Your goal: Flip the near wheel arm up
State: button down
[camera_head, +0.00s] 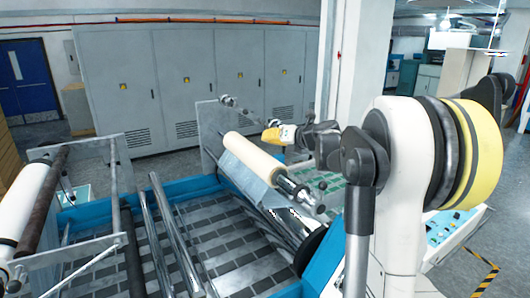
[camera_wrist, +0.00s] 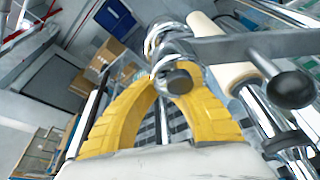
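In the wrist view, a grey metal arm (camera_wrist: 255,46), which looks like the near wheel arm, runs in from the right edge to chrome wheel-like parts (camera_wrist: 168,42) at the top middle. A dark-ended knob (camera_wrist: 178,81) sits just below these parts. The two yellow fingers of my gripper (camera_wrist: 166,84) converge at this knob. The knob overlaps the fingertips, so I cannot tell whether they grip it. In the head view, my gripper (camera_head: 284,133) is beside the far part of the cream roll, with a small dark knob (camera_head: 272,123) at its tip.
The cream roll (camera_head: 252,158) lies on the blue machine frame, its chrome shaft end (camera_head: 290,185) towards me. A black ball on a rod (camera_wrist: 291,89) stands right of my fingers. An upright metal plate (camera_head: 208,130) and another small wheel assembly (camera_head: 230,101) are behind the roll.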

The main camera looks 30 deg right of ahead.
aim_at(275, 120)
jog(key=shift+m+y, duration=0.4)
jog(key=shift+m, duration=0.2)
jog(key=d+r, duration=0.1)
jog(key=r, duration=0.2)
jog(key=d+r+p, duration=0.1)
jog(key=shift+s+d+r, duration=0.1)
jog(key=shift+d+r, duration=0.25)
jog(key=shift+r, duration=0.05)
jog(key=shift+d+r, duration=0.5)
jog(key=shift+r, duration=0.05)
jog(key=shift+w+d+r, duration=0.15)
jog(key=shift+w+r, duration=0.1)
jog(key=shift+r, duration=0.05)
jog(key=shift+d+r, duration=0.1)
jog(key=shift+s, duration=0.1)
